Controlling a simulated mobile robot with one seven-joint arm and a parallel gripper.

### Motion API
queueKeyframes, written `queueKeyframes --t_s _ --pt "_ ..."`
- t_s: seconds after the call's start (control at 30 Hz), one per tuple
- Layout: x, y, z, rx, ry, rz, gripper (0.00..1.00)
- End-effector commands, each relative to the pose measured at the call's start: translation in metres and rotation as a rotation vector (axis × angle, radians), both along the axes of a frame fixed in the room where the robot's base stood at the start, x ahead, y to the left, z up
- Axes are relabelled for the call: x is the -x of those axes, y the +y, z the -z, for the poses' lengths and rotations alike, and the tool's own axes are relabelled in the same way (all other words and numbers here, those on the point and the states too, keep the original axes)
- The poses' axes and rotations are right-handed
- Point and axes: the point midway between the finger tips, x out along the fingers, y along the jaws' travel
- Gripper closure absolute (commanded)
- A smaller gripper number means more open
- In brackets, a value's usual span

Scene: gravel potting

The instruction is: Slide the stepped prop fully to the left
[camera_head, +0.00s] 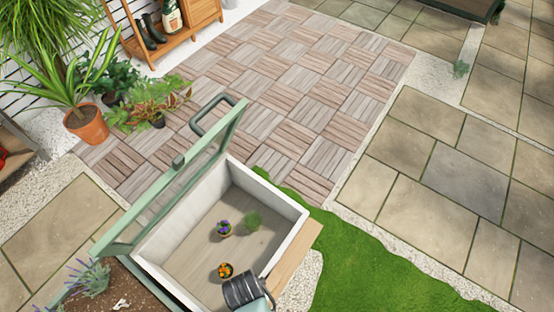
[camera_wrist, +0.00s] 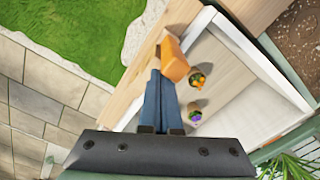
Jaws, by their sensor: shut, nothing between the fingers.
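My gripper (camera_head: 247,291) is over the front edge of the white-walled cold frame (camera_head: 152,245), whose green-framed lid (camera_head: 165,190) stands open and tilted. In the wrist view the blue fingers (camera_wrist: 156,84) are together and reach to an orange block (camera_wrist: 173,58) at the inner edge of the wooden ledge (camera_wrist: 128,92). This block may be the stepped prop, but I cannot make out its steps. The fingertips appear against or just beside it; contact is unclear. The block is not visible in the head view, where my gripper covers that area.
Inside the frame stand a purple-flowered pot (camera_head: 224,228), an orange-flowered pot (camera_head: 226,270) and a green plant (camera_head: 253,220). The orange-flowered pot is close to my gripper. Grass (camera_head: 375,265) lies to the right. The wood-tiled patio (camera_head: 290,90) behind is clear.

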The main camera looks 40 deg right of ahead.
Motion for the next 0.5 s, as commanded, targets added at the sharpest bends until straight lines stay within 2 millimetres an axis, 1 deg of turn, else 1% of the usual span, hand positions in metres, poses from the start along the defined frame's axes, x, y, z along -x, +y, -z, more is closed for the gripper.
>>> queueKeyframes --t_s 0.5 --pt "0.007 0.018 0.0 0.0 0.001 -0.003 1.0"
